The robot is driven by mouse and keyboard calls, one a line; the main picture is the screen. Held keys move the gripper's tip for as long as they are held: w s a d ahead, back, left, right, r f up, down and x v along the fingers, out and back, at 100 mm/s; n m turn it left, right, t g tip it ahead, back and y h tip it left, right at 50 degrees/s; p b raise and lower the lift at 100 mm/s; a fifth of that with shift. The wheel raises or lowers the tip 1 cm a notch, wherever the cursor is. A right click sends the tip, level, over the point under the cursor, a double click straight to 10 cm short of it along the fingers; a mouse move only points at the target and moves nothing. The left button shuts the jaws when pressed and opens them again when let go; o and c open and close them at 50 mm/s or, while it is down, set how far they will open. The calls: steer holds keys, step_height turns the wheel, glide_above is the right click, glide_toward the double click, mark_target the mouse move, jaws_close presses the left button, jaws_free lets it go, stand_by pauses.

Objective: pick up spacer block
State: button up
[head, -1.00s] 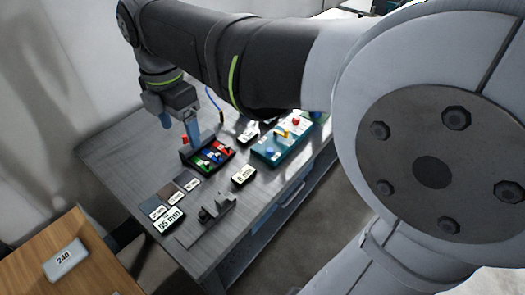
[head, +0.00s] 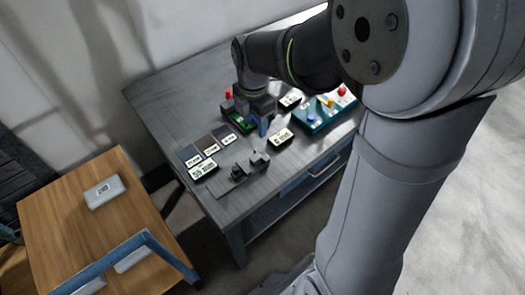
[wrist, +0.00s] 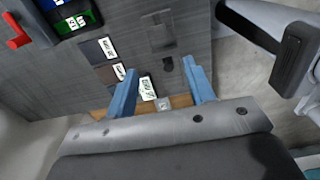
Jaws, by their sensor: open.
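The coloured blocks that look like spacer blocks sit in a black tray. In the head view a green block (head: 240,122) shows, and my arm hides most of the others. In the wrist view the tray is at the upper left, with a green block (wrist: 77,22) and part of a blue block (wrist: 58,3). My gripper (head: 263,127) is beside the tray in the head view. In the wrist view my gripper (wrist: 160,66) has its two blue fingers apart, with nothing held. The tray lies left of and beyond the fingers.
A grey fixture (head: 238,174) stands near the table's front edge. A 55 mm sign (head: 203,169), labelled dark pads (head: 205,142) and another sign (head: 280,137) lie nearby. A teal box (head: 320,120) with knobs is to the right. A wooden table (head: 65,210) stands left.

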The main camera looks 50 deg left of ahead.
mark_target(256, 157)
step_height(256, 157, down, 15)
steer(key=shift+f, duration=0.15)
stand_by(0.4)
steer(key=shift+c, duration=0.2)
jaws_close()
